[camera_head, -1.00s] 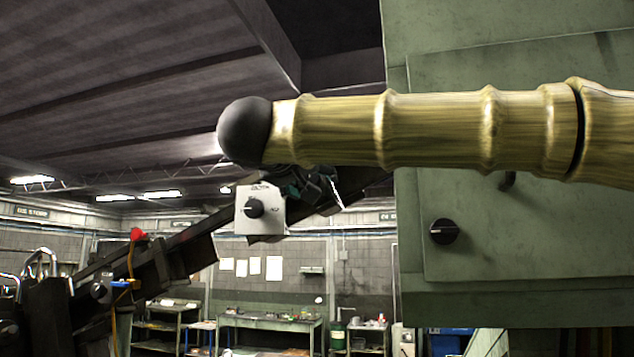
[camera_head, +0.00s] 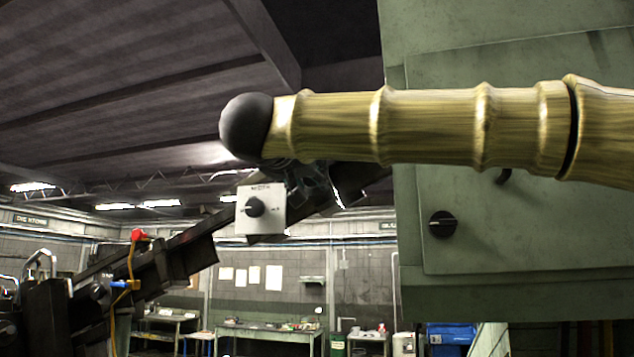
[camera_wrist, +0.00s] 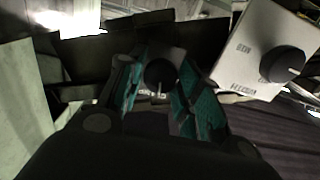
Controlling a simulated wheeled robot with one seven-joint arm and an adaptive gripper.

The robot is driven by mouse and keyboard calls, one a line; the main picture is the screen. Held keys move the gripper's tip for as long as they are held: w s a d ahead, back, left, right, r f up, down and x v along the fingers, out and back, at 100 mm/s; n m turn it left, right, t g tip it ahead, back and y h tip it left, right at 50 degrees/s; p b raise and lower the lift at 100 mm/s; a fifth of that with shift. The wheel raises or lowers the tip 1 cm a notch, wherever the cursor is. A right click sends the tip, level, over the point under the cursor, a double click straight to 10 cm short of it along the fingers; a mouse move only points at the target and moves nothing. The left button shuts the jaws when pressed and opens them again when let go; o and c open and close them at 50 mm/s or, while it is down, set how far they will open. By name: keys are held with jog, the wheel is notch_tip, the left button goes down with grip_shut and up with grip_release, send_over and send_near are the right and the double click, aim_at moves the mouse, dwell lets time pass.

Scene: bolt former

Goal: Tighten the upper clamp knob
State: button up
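A round black knob (camera_wrist: 160,68) with a pale pointer line sits between my fingers in the wrist view. Its label is too dark and small to read, so I cannot tell for sure that it is the upper clamp knob. My gripper (camera_wrist: 162,80) has teal finger pads, one on each side of this knob and very close to it. I cannot tell whether they touch it. In the head view my gripper (camera_head: 305,178) is mostly hidden behind my yellowish arm, and this knob cannot be made out there.
A white plate (camera_head: 275,196) with another black knob (camera_head: 255,207) is close to my gripper; that knob also shows in the wrist view (camera_wrist: 284,65). A dark sloping beam (camera_head: 185,255) runs below. A green cabinet (camera_head: 540,270) with a black knob (camera_head: 443,224) stands at right.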

grip_shut()
jog(key=shift+r, duration=0.1)
jog(key=shift+n+p, duration=0.5)
jog(key=shift+p, duration=0.55)
jog(key=shift+n, duration=3.3)
jog(key=o, duration=0.8)
grip_release()
